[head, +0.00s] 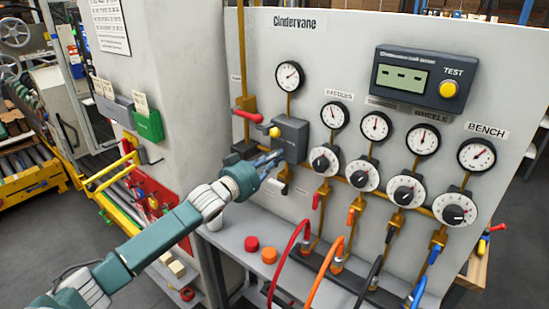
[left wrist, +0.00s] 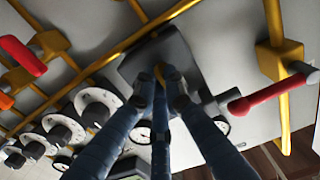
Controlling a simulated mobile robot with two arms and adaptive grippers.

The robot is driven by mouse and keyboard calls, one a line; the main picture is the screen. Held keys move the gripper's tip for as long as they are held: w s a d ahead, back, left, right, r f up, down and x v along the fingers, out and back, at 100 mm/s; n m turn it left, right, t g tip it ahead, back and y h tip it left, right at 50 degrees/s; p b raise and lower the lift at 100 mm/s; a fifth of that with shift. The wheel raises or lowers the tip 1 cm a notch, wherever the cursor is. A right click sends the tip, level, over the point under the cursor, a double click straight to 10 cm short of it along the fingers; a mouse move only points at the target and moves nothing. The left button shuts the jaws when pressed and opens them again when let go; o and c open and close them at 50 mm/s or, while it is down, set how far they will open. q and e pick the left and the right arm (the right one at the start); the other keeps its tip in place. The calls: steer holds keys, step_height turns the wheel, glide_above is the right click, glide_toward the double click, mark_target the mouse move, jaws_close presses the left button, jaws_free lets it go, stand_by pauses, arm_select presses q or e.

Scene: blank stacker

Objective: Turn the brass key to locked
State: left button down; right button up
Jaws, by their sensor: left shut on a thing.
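A dark grey box (head: 291,132) is mounted on the pale panel, left of the row of dials. My left gripper (head: 278,158) reaches the lower part of this box from the left. In the left wrist view, the fingers of my left gripper (left wrist: 160,82) come together in front of the dark box (left wrist: 185,52). A small bit of brass, which looks like the brass key (left wrist: 159,71), shows between the fingertips; the fingers hide most of it. In the head view the key is hidden, and I cannot read its turned position. My right gripper is in neither view.
A red-handled valve (head: 247,115) sits on the brass pipe just left of the box; it also shows in the left wrist view (left wrist: 258,101).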

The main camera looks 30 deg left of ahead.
arm_select(q)
steer(key=shift+f, duration=0.1)
steer(key=c, duration=1.8)
jaws_free()
steer(key=shift+s+a, duration=0.15)
steer(key=shift+s, duration=1.85)
steer(key=shift+s+a, duration=0.15)
steer(key=shift+s, duration=1.85)
steer(key=shift+s+a, duration=0.15)
steer(key=shift+s, duration=1.85)
